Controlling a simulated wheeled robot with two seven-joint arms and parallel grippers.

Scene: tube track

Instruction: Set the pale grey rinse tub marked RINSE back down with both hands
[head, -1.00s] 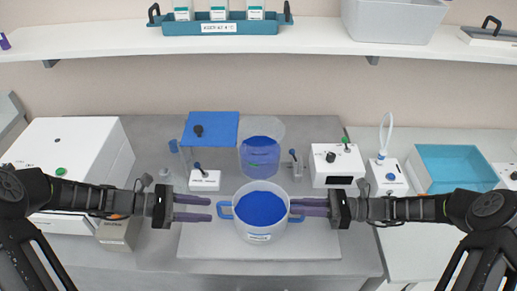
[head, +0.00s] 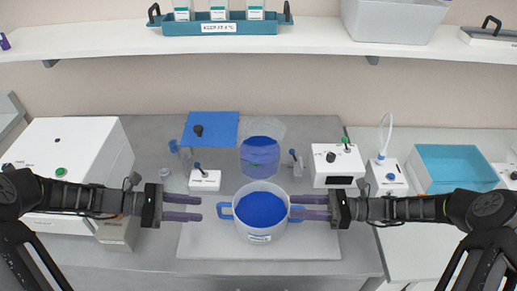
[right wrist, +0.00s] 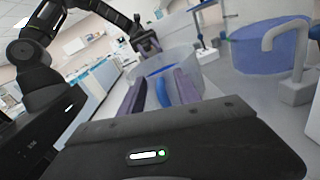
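The pale grey tub (head: 261,234) holds blue liquid and appears to rest upright on the pale board (head: 205,244); its small front label is too small to read. It has a blue handle on each side. My left gripper (head: 201,208) is open and empty, its fingertips a short gap left of the left handle (head: 224,210). My right gripper (head: 292,207) is open at the right handle (head: 297,213). In the right wrist view its fingers (right wrist: 160,95) stand apart, with the blue handle (right wrist: 162,92) between them and the tub wall (right wrist: 175,60) beyond.
Behind the tub stand a clear vessel of blue liquid (head: 260,158), a small white device (head: 204,180) and a white box with a black knob (head: 337,167). A white machine (head: 75,150) is at left, a teal-lined tray (head: 455,168) at right. The board's front is clear.

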